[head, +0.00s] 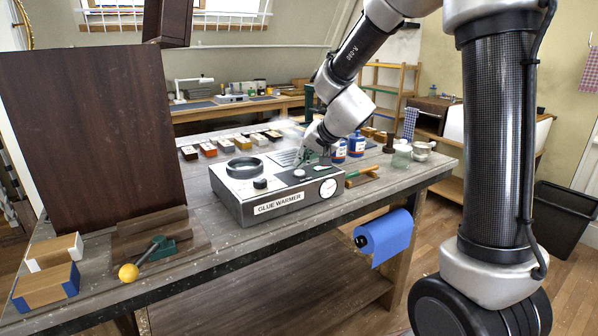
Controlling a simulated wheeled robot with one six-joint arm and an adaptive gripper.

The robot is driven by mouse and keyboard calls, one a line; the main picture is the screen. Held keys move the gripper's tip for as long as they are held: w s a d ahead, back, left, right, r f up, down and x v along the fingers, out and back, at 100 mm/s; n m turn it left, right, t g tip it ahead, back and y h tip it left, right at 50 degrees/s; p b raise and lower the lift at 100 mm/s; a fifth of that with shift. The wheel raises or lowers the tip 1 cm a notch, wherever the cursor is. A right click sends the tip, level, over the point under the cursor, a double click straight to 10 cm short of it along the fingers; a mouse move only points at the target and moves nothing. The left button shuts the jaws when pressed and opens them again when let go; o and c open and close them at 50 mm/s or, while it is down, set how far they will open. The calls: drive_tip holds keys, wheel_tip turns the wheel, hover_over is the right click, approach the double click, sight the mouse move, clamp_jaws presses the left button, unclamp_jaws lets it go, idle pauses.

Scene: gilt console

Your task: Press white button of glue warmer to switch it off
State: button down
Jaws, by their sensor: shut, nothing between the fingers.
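The glue warmer (283,207) is a grey metal box with a front label, standing on the workbench. Its top carries a round dark well (245,168) at the left, a black knob (260,184), a white round button (299,173) on a dark panel, and a green part (325,167). My gripper (300,163) is shut and empty, pointing down just behind and above the white button. I cannot tell whether its tips touch anything. The button's top is visible.
A wooden-handled tool (364,175) lies right of the warmer. Several coloured blocks (226,146) line the bench's back.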

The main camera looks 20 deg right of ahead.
drive_tip(key=shift+f, duration=0.4)
idle(0.3)
drive_tip(key=shift+r, duration=0.9)
wheel_tip(320, 180, up, 6)
idle(0.4)
drive_tip(key=s+f+n+g, duration=0.2)
drive_tip(key=s+f+g, duration=0.15)
drive_tip(key=s, duration=0.25)
drive_tip(key=s+d+r+h, duration=0.1)
drive_tip(key=s+d, duration=0.3)
drive_tip(key=s, duration=0.5)
drive_tip(key=s+d+r+n+h, duration=0.1)
drive_tip(key=s+d, duration=0.4)
drive_tip(key=s, duration=0.5)
drive_tip(key=s+d+n+h, duration=0.1)
drive_tip(key=s+d, duration=0.4)
drive_tip(key=s, duration=0.4)
drive_tip(key=shift+s+r+g+h, duration=0.2)
drive_tip(key=shift+r+g+h, duration=0.15)
drive_tip(key=shift+r+h, duration=0.05)
